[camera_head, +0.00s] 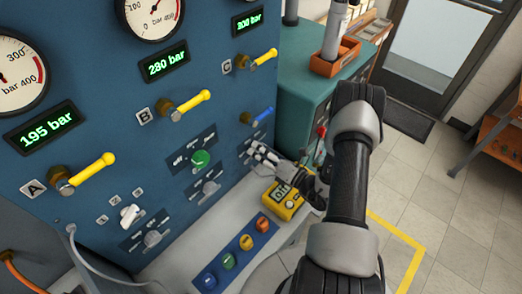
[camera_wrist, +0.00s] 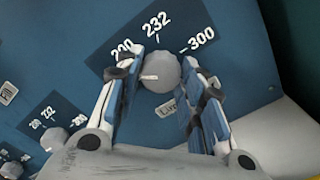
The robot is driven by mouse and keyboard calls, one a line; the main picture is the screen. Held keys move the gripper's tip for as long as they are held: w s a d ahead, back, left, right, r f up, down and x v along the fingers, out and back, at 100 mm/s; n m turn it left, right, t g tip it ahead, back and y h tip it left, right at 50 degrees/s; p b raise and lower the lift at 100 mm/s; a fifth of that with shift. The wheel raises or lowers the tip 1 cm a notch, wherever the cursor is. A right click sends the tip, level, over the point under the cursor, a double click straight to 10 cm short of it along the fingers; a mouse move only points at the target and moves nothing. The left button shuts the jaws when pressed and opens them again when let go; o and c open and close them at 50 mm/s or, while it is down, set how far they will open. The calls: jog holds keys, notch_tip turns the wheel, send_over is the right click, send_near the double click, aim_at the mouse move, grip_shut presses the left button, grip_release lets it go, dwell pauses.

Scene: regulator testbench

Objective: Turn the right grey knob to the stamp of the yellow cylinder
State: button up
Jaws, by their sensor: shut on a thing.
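The right grey knob (camera_wrist: 161,71) shows in the wrist view on a dark plate with the marks 200, 232 and 300. My gripper (camera_wrist: 158,78) is shut on it, one finger on each side. A pale mark shows on the knob's left part; where it points is hard to tell. In the head view my gripper (camera_head: 256,152) reaches the blue panel (camera_head: 95,130) at the lower right and hides most of this knob. The yellow cylinder (camera_head: 246,242) stands in a blue tray (camera_head: 213,262) on the bench; its stamp is too small to read.
A yellow device (camera_head: 281,201) lies on the bench just below my gripper. Yellow handles (camera_head: 192,102) and a blue handle (camera_head: 261,117) stick out from the panel.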

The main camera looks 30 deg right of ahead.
jog(key=shift+m+p, duration=0.3)
jog(key=shift+m, duration=1.8)
jog(key=o, duration=1.1)
jog(key=shift+c, duration=0.2)
jog(key=shift+s, duration=0.1)
jog(key=v, duration=1.2)
jog(key=shift+r, duration=0.1)
